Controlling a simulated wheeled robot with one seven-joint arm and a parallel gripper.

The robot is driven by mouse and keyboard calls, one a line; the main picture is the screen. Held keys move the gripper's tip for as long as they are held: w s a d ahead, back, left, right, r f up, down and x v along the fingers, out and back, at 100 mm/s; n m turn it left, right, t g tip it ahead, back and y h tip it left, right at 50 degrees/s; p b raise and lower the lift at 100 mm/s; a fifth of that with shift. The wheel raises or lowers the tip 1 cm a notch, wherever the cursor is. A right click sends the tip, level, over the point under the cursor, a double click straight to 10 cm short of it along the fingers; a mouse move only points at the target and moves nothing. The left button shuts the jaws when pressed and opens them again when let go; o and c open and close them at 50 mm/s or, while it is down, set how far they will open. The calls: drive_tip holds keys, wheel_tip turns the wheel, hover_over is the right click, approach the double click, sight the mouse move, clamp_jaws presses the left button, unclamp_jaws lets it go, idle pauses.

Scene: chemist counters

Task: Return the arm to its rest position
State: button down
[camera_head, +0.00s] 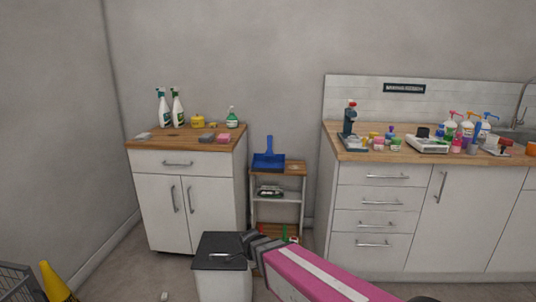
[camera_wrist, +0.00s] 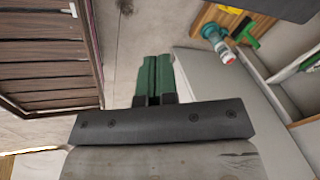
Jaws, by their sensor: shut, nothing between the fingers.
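My arm (camera_head: 325,277), pink with a white stripe, reaches in from the lower right in the head view. Its dark grey jointed end lies beside a black-topped white bin (camera_head: 222,282), in front of the small shelf rack. My gripper (camera_wrist: 154,60) shows in the wrist view as two green fingers side by side beyond a dark bar. The fingers are together with nothing between them. The fingertips are hard to make out in the head view.
A white cabinet (camera_head: 160,210) with spray bottles stands left, and a cluttered counter (camera_head: 350,155) right. The shelf rack (camera_head: 277,195) holds a blue dustpan (camera_head: 268,160). A yellow cone (camera_head: 53,283) stands at lower left. A brown slatted object (camera_wrist: 50,60) is left in the wrist view.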

drive_tip(key=s+d+r+n+g, duration=0.1)
drive_tip(key=d+n, duration=0.3)
drive_tip(key=d, duration=0.4)
drive_tip(key=s+d+r+n+g, duration=0.1)
drive_tip(key=d+r+n, duration=0.2)
drive_tip(key=d, duration=0.5)
drive_tip(key=s+d+r+n+g, duration=0.1)
drive_tip(key=s+d+r+n, duration=0.1)
drive_tip(key=d+n, duration=0.4)
drive_tip(key=d, duration=0.3)
drive_tip(key=shift+r+y, duration=0.25)
drive_tip(key=shift+y, duration=0.05)
drive_tip(key=shift+s, duration=0.1)
